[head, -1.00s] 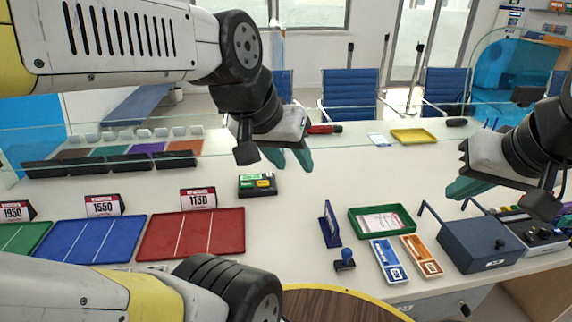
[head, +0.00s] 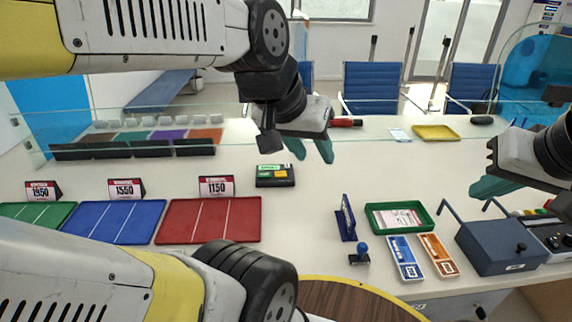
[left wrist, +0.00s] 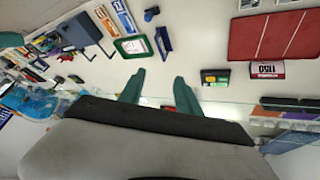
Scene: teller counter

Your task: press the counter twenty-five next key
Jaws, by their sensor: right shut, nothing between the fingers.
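A small dark box (head: 275,183) with a green part and a yellow part on top sits on the white counter, behind the red tray; its lettering is too small to read. It also shows in the left wrist view (left wrist: 215,77), to the right of the fingertips. No "twenty-five" label is readable. My left gripper (head: 312,150) has teal fingers held apart with nothing between them. It is above the counter, up and to the right of the box in the picture. Its fingers also show in the left wrist view (left wrist: 157,85). My right gripper (head: 488,187) is shut and empty above the counter's right side.
Red (head: 240,205), blue (head: 112,222) and green (head: 35,215) trays with price cards lie at left. A stamp (head: 360,254), green tray (head: 427,222), blue-grey box (head: 500,246) and console (head: 545,238) stand at right. A glass screen crosses behind. Counter around the dark box is clear.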

